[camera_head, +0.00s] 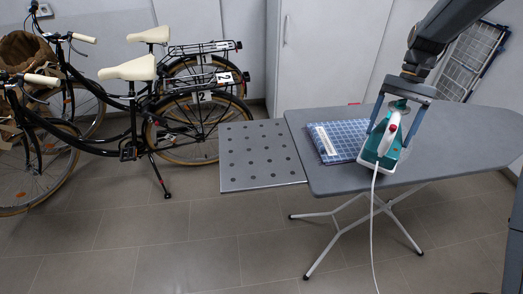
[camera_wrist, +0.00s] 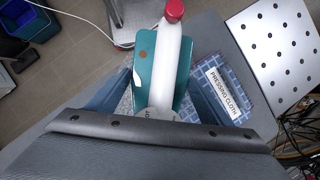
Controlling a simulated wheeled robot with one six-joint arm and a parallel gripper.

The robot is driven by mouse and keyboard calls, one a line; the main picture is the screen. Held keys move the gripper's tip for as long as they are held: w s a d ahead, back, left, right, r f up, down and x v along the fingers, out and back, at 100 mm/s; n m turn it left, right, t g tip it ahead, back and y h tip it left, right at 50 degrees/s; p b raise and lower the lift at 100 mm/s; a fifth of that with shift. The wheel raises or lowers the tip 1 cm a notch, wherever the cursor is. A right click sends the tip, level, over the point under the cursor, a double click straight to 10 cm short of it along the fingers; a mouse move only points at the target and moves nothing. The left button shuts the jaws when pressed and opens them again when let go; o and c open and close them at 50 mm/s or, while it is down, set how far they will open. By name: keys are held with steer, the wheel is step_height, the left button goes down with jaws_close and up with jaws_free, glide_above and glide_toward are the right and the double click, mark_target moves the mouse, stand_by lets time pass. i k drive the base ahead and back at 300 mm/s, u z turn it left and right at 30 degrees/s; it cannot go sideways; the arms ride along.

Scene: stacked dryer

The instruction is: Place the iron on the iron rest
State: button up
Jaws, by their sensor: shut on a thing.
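The teal and white iron (camera_head: 384,145) with a red cap is in my gripper (camera_head: 394,122), above the ironing board near the blue checked cloth. The iron also shows in the wrist view (camera_wrist: 160,72), between the two blue fingers. My gripper is shut on the iron. The iron rest (camera_head: 262,153) is a grey metal plate with dark holes at the left end of the board. It also shows in the wrist view (camera_wrist: 284,50) at the top right, empty. Whether the iron's sole touches the cloth or board is hidden.
The grey ironing board (camera_head: 450,145) carries a folded blue checked pressing cloth (camera_head: 330,140), labelled in the wrist view (camera_wrist: 228,88). The iron's white cord (camera_head: 373,230) hangs over the front edge. Bicycles (camera_head: 150,95) stand left of the rest. A drying rack (camera_head: 470,58) leans behind.

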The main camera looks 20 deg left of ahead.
mark_target(257, 148)
steer(key=z, duration=2.05)
steer(key=k, duration=1.2)
steer(key=u, duration=2.3)
steer(key=i, duration=0.5)
steer(key=z, duration=0.05)
